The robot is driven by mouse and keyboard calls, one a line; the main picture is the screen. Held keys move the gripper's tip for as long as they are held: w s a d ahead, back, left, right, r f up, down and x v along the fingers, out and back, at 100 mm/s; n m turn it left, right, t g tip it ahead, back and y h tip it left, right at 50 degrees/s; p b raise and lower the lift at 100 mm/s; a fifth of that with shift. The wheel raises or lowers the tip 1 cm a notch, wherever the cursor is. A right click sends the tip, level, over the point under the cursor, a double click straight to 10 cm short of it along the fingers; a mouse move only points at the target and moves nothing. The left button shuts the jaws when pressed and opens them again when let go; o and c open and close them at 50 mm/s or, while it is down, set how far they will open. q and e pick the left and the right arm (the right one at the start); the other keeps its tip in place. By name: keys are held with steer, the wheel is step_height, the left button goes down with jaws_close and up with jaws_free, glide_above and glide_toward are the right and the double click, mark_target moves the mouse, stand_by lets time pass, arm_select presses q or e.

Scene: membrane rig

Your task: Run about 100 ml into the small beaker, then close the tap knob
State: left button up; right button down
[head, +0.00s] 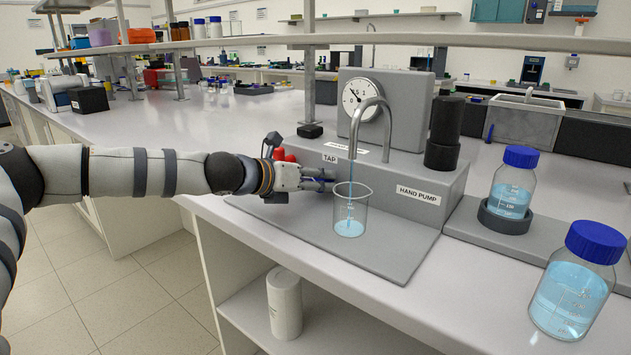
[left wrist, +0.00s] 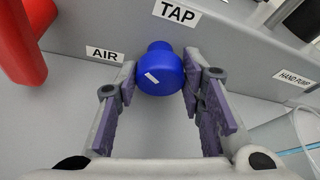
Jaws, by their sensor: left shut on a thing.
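The small beaker (head: 351,210) stands upright on the grey rig's base plate under the curved spout (head: 357,125). A thin blue stream runs from the spout into it, and shallow blue liquid covers its bottom. My left gripper (head: 325,181) is at the rig's front below the TAP label. In the left wrist view its fingers (left wrist: 160,95) are shut on the blue tap knob (left wrist: 161,72), one on each side. The knob's white mark is tilted. The beaker's edge shows at the lower right there (left wrist: 290,135). My right gripper is out of view.
A red part (left wrist: 22,50) sits left of the knob by the AIR label. The rig has a round gauge (head: 363,97) and a black hand pump (head: 443,133). Two blue-capped bottles (head: 511,184) (head: 573,285) stand at the right. The bench left of the rig is mostly clear.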

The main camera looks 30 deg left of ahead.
arm_select(q)
steer(key=shift+n+h, duration=0.5)
steer(key=shift+n, duration=0.1)
steer(key=shift+f, duration=0.1)
steer(key=o, duration=1.1)
steer(key=shift+o, duration=0.2)
steer(key=shift+s, duration=0.1)
